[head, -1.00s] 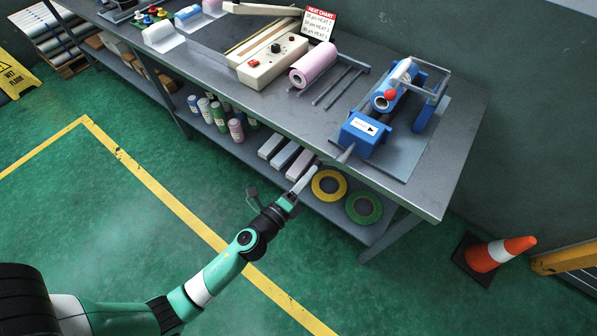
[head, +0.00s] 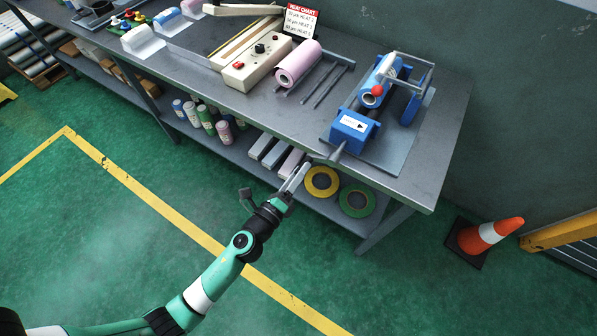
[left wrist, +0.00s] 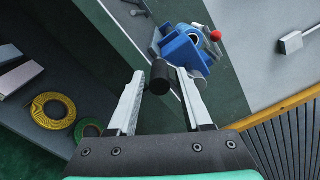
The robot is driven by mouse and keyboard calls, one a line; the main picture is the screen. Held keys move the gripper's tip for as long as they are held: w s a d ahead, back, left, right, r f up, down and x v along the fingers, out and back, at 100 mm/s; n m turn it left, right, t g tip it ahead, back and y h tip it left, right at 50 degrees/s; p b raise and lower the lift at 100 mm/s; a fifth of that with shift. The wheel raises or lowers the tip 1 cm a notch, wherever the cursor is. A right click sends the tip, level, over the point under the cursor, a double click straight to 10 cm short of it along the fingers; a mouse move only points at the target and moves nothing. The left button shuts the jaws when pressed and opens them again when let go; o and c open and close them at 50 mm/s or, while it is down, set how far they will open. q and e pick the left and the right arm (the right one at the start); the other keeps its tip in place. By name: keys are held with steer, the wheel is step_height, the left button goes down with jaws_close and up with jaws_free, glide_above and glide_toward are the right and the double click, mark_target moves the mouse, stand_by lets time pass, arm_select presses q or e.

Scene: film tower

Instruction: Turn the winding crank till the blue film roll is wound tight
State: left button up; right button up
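The blue film roll (head: 372,94) sits in the blue winder (head: 354,128) on a grey plate at the bench's right end. A red knob (head: 377,90) stands at the roll. A grey tapered part (head: 337,152) sticks out of the winder's front. In the left wrist view, a black handle (left wrist: 160,76) shows between my fingertips, with the winder (left wrist: 184,50) beyond. My left gripper (head: 302,172) is open, just off the bench's front edge. I cannot tell whether its fingers touch the handle. My right gripper is not in view.
The bench edge and lower shelf lie close to my left gripper. The shelf holds a yellow ring (head: 321,194), a green ring (head: 373,201) and several small bottles. A pink roll (head: 297,64) and a cream control box (head: 258,60) stand on the bench. A cone (head: 485,235) is at right.

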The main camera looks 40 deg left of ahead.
arm_select(q)
steer(key=shift+o, duration=0.3)
steer(key=s+d+b, duration=0.1)
steer(key=s+d, duration=0.1)
steer(key=s, duration=0.9)
steer(key=shift+s+b, duration=0.25)
steer(key=shift+b, duration=0.15)
steer(key=shift+d, duration=0.1)
